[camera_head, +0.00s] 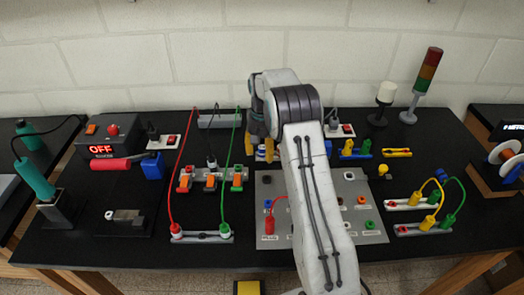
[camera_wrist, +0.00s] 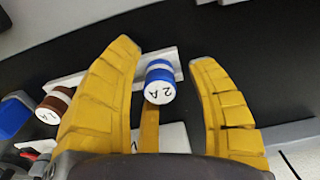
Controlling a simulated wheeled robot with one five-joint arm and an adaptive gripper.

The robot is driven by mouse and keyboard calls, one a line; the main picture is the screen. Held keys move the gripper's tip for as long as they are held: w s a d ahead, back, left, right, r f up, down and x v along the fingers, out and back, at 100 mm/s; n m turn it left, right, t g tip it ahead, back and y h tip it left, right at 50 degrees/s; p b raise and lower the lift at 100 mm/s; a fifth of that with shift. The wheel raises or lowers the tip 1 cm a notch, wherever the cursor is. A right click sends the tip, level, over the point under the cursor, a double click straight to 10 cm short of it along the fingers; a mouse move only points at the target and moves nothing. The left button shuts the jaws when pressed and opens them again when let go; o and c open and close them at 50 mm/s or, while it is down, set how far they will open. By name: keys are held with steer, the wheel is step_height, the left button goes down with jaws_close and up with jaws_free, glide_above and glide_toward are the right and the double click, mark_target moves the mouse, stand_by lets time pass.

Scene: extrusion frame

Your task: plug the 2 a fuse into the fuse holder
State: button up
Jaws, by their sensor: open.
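The 2 A fuse (camera_wrist: 160,82), with a blue body and a white end marked "2 A", sits at a pale strip in the wrist view. My gripper (camera_wrist: 164,56) is open, with one yellow finger on each side of the fuse; I see gaps between fingers and fuse. In the head view my gripper (camera_head: 262,132) is at the back middle of the table, and my arm and fingers hide most of what is beneath it. I cannot tell for sure which part is the fuse holder.
A brown fuse (camera_wrist: 55,104) stands left of the blue one, with a blue piece (camera_wrist: 13,118) farther left. A grey panel (camera_head: 375,225) lies under my arm, with a red lead on it. Red and green cables loop over a rail (camera_head: 202,238). A signal tower (camera_head: 427,75) stands back right.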

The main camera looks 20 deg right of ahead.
mark_target(263, 147)
steer(key=shift+o, duration=0.2)
jaws_close()
stand_by(0.4)
steer(key=shift+r, duration=0.2)
steer(key=shift+r+p, duration=2.5)
steer(key=shift+r, duration=0.3)
steer(key=shift+d, duration=0.1)
